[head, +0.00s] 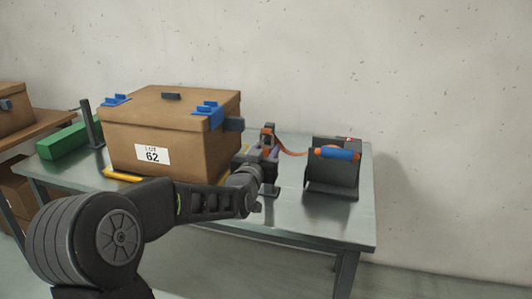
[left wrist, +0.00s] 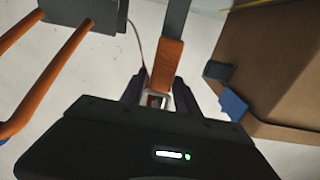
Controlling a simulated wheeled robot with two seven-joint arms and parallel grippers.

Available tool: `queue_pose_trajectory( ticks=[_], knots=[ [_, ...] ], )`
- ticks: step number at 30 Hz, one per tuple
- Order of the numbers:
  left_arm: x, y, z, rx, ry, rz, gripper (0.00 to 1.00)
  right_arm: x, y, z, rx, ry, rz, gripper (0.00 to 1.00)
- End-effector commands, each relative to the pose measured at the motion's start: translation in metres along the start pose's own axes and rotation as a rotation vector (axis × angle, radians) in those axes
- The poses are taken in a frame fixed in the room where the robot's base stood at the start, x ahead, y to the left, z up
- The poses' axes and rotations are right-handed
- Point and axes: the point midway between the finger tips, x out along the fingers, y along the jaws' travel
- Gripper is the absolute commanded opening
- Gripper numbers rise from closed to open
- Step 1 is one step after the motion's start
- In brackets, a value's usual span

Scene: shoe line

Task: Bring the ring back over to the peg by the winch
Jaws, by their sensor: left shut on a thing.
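My left gripper (head: 268,153) is shut beside the dark upright peg (head: 269,128) near the winch (head: 332,172). In the left wrist view, the gripper (left wrist: 157,100) is shut on the pale ring (left wrist: 156,98), mostly hidden between the fingers. The orange strap (head: 290,152) runs from the winch to the gripper. I cannot tell whether the ring is around the peg or beside it. My right gripper is not in view.
A brown box (head: 170,140) marked LOT 62 stands left of my gripper, with blue clips (head: 208,112). Another dark post (head: 92,125) and a green block (head: 65,139) are at the far left. The table (head: 330,222) is clear at its front right.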

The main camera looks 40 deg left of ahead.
Motion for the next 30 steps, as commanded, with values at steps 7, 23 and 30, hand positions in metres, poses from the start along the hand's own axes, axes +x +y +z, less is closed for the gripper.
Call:
queue_pose_trajectory(
  ticks=[7, 23, 30],
  knots=[
    [0.0000, -0.0001, -0.0008, 0.000, 0.001, 0.000, 0.00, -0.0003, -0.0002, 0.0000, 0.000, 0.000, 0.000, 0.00],
    [-0.0001, -0.0002, -0.0006, 0.000, 0.001, 0.000, 0.62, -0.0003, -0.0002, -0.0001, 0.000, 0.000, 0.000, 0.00],
    [-0.0003, -0.0003, 0.0000, 0.000, 0.000, 0.000, 0.63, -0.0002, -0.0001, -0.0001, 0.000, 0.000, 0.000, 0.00]
  ],
)
